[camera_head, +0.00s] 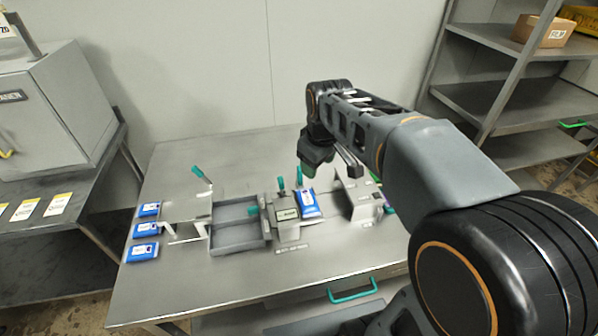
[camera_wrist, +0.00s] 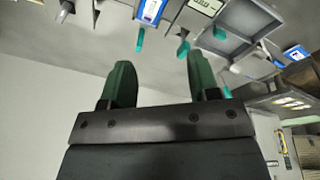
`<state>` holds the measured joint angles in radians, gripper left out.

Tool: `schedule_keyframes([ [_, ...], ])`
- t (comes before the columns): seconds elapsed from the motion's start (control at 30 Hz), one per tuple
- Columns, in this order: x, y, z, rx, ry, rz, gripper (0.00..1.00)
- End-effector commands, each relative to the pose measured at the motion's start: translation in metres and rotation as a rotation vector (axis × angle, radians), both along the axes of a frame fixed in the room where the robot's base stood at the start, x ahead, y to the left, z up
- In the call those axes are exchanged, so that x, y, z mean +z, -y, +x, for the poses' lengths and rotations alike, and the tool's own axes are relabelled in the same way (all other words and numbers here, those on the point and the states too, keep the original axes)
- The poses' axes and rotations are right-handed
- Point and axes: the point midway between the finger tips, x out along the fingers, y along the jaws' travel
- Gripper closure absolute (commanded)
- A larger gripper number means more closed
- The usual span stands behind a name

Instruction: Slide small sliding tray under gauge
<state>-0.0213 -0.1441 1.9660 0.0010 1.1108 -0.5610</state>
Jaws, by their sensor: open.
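A shallow grey tray (camera_head: 238,236) with a divider lies on the steel table, left of a small grey fixture (camera_head: 288,231) with a pale label plate. I take the fixture for the gauge, but cannot tell surely. A blue-and-white pack (camera_head: 308,204) lies tilted on the fixture's right side; whether a small sliding tray is under it is unclear. My gripper (camera_head: 316,157) is above and behind this pack, apart from it. In the wrist view, my gripper's green fingers (camera_wrist: 160,72) are spread with nothing between them. The pack (camera_wrist: 151,10) and grey tray (camera_wrist: 232,42) show beyond.
Several blue packs (camera_head: 143,252) line the table's left edge beside a raised metal stand (camera_head: 188,208). Teal levers (camera_head: 281,184) stick up near the fixture. A grey block (camera_head: 357,198) stands to the right. The table front (camera_head: 220,283) is clear. Shelves (camera_head: 505,100) stand at right.

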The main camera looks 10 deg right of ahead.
Motion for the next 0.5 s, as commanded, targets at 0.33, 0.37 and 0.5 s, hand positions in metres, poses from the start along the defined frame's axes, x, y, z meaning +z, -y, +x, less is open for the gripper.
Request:
schedule_keyframes([
  [0.33,-0.04,0.008,0.143,0.655,-0.141,-0.092,0.45],
  [0.37,-0.044,0.008,0.15,0.699,-0.149,-0.096,0.45],
  [0.5,-0.061,0.007,0.176,0.862,-0.174,-0.103,0.45],
])
